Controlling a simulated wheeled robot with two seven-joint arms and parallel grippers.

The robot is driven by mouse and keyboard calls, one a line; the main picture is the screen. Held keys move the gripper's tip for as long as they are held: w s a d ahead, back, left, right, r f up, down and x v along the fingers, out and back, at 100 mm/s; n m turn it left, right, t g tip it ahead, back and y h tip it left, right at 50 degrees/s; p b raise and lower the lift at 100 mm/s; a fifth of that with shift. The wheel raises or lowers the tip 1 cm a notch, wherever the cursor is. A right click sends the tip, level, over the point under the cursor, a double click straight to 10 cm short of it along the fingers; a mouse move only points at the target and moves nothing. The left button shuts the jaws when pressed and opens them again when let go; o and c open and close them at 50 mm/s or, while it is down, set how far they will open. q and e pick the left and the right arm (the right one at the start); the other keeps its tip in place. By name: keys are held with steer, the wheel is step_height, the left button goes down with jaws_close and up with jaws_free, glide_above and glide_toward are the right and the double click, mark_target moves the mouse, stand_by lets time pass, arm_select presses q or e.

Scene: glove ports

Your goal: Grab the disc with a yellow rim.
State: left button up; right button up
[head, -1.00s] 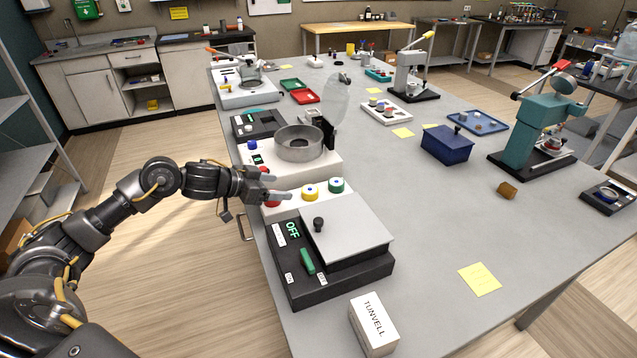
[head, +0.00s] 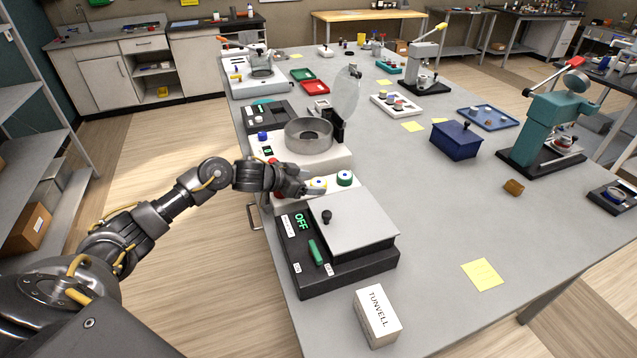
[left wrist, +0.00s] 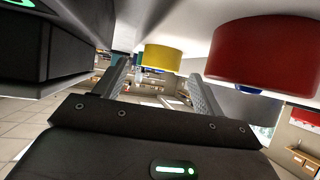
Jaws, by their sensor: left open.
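The disc with a yellow rim (head: 317,184) has a pale top with a dark spot and sits on the white front ledge of the machine with the round metal bowl. A green-rimmed disc (head: 345,178) is to its right. My left gripper (head: 303,188) is open, close at the yellow disc's left side and partly covering it. In the left wrist view the yellow disc (left wrist: 163,57) shows in the gap between the spread fingers (left wrist: 160,78); I see no clear contact. A red disc (left wrist: 262,52) is beside it, outside the fingers. My right gripper is not in view.
The bowl machine (head: 308,135) stands just behind the discs, with a raised clear lid. A black device (head: 340,245) with a grey cover and an OFF display is in front. A white TUNVELL box (head: 377,316) is nearer. The table's middle is mostly clear.

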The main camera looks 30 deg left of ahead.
arm_select(q)
steer(key=shift+x, duration=1.1)
steer(key=shift+r, duration=0.1)
steer(key=c, duration=1.1)
steer(key=shift+r+b, duration=0.3)
steer(key=shift+r, duration=0.3)
steer(key=w+d+r+b, duration=0.1)
steer(key=d+r, duration=0.6)
steer(key=d, duration=0.2)
steer(key=w+d+r+b, duration=0.1)
steer(key=d+r, duration=0.3)
steer(key=shift+w+d+r+b, duration=0.3)
steer(key=shift+d+r, duration=0.05)
